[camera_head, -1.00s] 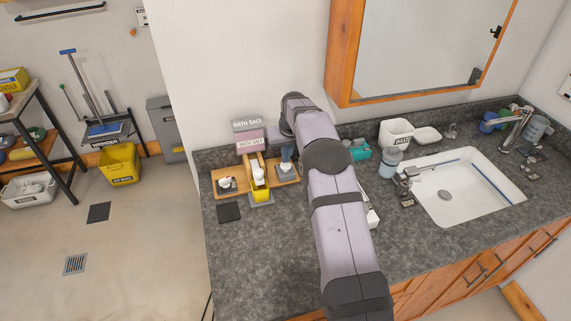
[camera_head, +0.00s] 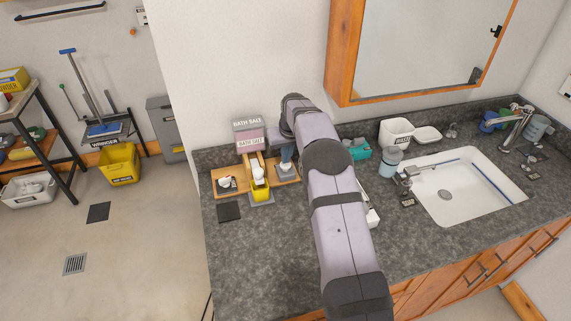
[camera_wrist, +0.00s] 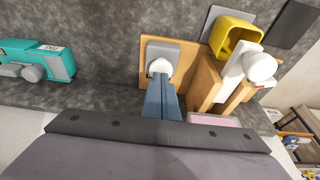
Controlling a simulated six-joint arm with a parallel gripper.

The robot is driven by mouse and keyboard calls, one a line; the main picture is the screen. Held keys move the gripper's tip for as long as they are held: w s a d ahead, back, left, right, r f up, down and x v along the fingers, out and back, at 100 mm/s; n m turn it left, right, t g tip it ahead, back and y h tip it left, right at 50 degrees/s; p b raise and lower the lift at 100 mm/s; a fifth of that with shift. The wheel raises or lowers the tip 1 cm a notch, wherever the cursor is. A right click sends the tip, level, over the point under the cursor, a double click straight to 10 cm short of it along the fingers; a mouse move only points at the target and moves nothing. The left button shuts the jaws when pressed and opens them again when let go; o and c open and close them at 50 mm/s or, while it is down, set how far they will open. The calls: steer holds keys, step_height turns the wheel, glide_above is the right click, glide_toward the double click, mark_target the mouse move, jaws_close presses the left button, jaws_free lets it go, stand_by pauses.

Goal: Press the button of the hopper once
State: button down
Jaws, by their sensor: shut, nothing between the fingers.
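The hopper (camera_head: 247,125) is a box marked BATH SALT on a wooden stand at the back left of the counter. A yellow cup (camera_head: 261,192) stands below it; it also shows in the wrist view (camera_wrist: 222,38). To its right, a round white button (camera_wrist: 160,66) sits on a grey plate (camera_wrist: 188,56) on a wooden board. My gripper (camera_wrist: 161,82) is shut and empty, its blue-grey fingertips at the near edge of the button. It also shows in the head view (camera_head: 287,163). The fingers partly cover the button, and I cannot tell whether they touch it.
A second white piece (camera_head: 226,182) sits on the wooden board left of the cup. A teal object (camera_head: 358,149), a grey-white jar (camera_head: 389,163) and a sink (camera_head: 455,190) lie to the right. A dark square (camera_head: 229,211) lies front left; the front counter is clear.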

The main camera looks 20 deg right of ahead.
steer(key=shift+f+b, duration=0.3)
steer(key=shift+f, duration=0.45)
steer(key=shift+r, duration=0.2)
steer(key=shift+r+p, duration=0.75)
steer(key=shift+r, duration=0.15)
steer(key=shift+r+p, duration=1.85)
steer(key=shift+r, duration=0.65)
